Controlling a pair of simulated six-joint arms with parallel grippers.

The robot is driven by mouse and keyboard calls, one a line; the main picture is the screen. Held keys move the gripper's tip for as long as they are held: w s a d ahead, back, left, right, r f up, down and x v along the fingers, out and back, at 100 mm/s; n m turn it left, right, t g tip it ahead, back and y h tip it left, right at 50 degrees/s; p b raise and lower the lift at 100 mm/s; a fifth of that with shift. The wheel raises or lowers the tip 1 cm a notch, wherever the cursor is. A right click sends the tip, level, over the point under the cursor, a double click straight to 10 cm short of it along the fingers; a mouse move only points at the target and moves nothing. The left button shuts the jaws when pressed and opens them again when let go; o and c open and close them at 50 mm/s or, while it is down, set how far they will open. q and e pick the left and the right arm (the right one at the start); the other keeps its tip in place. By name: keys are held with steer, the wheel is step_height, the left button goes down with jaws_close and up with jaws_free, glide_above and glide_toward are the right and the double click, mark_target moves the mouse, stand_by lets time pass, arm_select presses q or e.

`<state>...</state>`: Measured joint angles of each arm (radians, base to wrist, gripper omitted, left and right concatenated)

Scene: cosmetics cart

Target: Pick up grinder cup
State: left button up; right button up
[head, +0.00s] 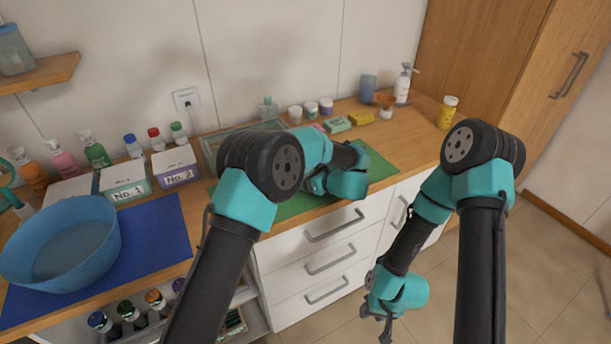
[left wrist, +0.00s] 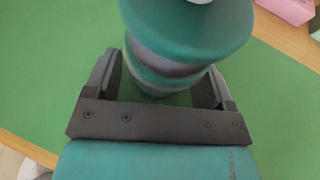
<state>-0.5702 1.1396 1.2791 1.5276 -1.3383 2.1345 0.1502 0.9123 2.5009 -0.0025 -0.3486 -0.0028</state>
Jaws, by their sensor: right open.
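A round teal object with a grey-purple band, which looks like the grinder cup (left wrist: 178,68), stands over the green mat in the left wrist view. My left gripper (left wrist: 162,92) has one finger on each side of its lower part. Whether the fingers press on it cannot be told. In the head view my left gripper (head: 316,183) is over the mat's area, and my own arm hides the cup there. My right gripper (head: 384,326) is open and empty, low in front of the drawers.
The green mat (head: 375,160) lies on the wooden counter. A blue basin (head: 62,285) and boxes No. 1 (head: 125,182) and No. 2 (head: 176,166) stand left.

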arm_select(q)
steer(key=c, duration=0.7)
steer(key=shift+c, duration=0.3)
steer(key=shift+r, duration=0.4)
steer(key=shift+c, duration=0.6)
step_height(320, 180, up, 3)
steer(key=shift+f, duration=0.1)
steer(key=s+a+r, duration=0.1)
steer(key=s, duration=1.5)
steer(key=shift+a+r, duration=0.2)
steer(key=shift+r, duration=0.05)
